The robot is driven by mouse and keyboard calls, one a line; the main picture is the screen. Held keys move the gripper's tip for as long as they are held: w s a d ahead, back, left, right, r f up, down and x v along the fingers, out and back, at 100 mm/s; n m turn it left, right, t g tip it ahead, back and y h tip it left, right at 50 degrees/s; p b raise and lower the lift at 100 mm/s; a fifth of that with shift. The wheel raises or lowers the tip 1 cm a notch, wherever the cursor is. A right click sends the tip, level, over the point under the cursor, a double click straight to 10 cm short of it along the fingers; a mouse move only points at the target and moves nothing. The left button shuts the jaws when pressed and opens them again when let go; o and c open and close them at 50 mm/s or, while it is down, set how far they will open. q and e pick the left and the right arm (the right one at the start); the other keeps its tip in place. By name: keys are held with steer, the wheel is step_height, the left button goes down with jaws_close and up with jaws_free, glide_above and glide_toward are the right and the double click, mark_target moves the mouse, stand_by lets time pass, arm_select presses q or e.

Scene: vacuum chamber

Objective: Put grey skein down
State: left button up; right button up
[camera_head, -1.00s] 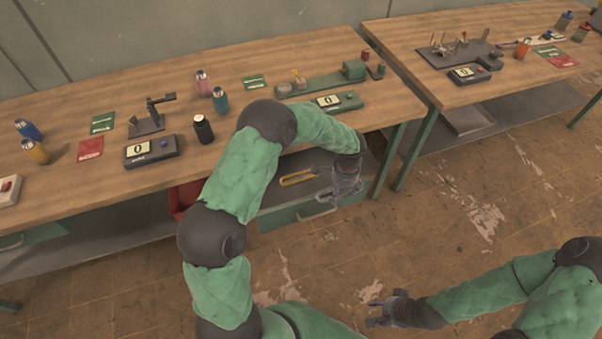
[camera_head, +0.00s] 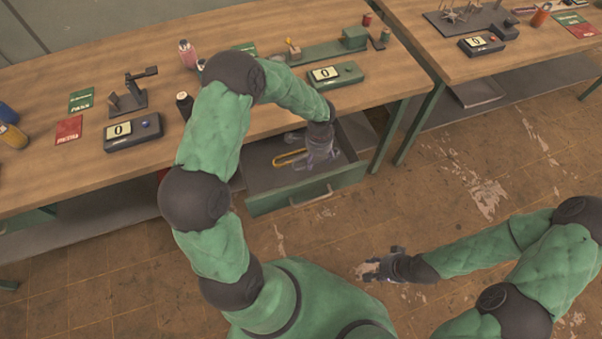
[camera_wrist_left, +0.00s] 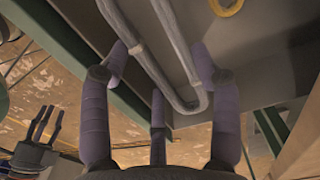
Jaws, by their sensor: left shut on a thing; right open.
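The grey skein (camera_wrist_left: 181,45) is a long narrow loop between the fingers of my left gripper (camera_head: 318,156) in the left wrist view. My left gripper is shut on it, over the open drawer (camera_head: 345,180) under the near workbench. In the head view the gripper hides most of the skein. I cannot tell whether the skein touches the drawer floor. A yellow skein (camera_head: 288,159) lies in the drawer to the left of the gripper; part of it also shows in the left wrist view (camera_wrist_left: 229,8). My right gripper (camera_head: 369,269) is open and empty above the floor.
The drawer's front with its handle (camera_head: 312,196) stands out from the bench. The workbench (camera_head: 60,178) above carries a black display box (camera_head: 133,132), a green display box (camera_head: 334,76), bottles and cards. A second bench (camera_head: 440,65) stands to the right. The floor between is clear.

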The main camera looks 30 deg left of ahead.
arm_select(q)
steer(key=b, duration=0.2)
glide_above(301, 178)
step_height(301, 178, down, 6)
steer(key=shift+d, duration=0.1)
steer(key=shift+f+b, duration=0.65)
steer(key=shift+f, duration=0.95)
steer(key=shift+f, duration=0.1)
steer(key=o, duration=0.5)
steer(key=shift+f, duration=0.1)
steer(key=shift+c, duration=0.2)
steer(key=o, duration=0.4)
steer(key=shift+r, duration=0.2)
steer(key=shift+r, duration=0.35)
step_height(301, 178, up, 11)
steer(key=p, duration=0.4)
steer(key=shift+r, duration=0.2)
